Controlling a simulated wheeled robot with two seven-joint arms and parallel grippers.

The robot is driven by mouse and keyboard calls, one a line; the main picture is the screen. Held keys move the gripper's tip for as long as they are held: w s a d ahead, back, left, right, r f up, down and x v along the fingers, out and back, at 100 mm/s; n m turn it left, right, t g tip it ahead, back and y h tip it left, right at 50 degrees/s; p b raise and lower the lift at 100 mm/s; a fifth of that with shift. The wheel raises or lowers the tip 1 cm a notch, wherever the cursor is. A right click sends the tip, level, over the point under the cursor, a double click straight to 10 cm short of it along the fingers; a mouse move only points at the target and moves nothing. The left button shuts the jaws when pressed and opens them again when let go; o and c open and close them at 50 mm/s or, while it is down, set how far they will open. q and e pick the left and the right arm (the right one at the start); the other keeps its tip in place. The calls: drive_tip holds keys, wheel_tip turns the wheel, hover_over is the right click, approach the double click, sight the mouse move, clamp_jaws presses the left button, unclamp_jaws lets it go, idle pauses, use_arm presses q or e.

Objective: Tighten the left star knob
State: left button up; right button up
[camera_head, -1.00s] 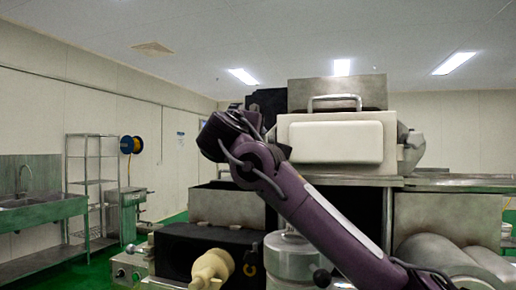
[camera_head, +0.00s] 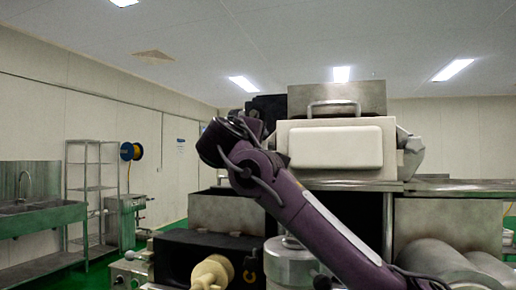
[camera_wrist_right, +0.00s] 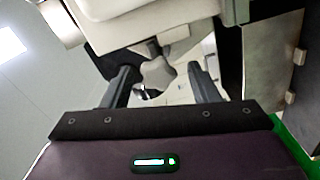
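A pale grey star knob (camera_wrist_right: 157,74) shows in the wrist view, below the underside of a white housing. My right gripper (camera_wrist_right: 162,82) is open, with one dark finger on each side of the knob. Gaps show between the fingers and the knob, and I cannot see any contact. In the head view my right arm reaches up and left across the machine, and its wrist end (camera_head: 250,128) is beside the white housing (camera_head: 336,146). The fingers and the star knob cannot be made out there. My left gripper is not in view.
The machine's metal hopper with a handle (camera_head: 335,100) stands above the housing. A cream nozzle-like part (camera_head: 212,272) and a steel cylinder (camera_head: 288,262) stand low in front. A sink (camera_head: 40,218) and wire shelf (camera_head: 92,190) are far left.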

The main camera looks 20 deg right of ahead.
drive_tip(key=b+v, duration=0.3)
drive_tip(key=v, duration=0.4)
drive_tip(key=shift+s+a, duration=0.25)
drive_tip(key=shift+s, duration=0.05)
idle(0.4)
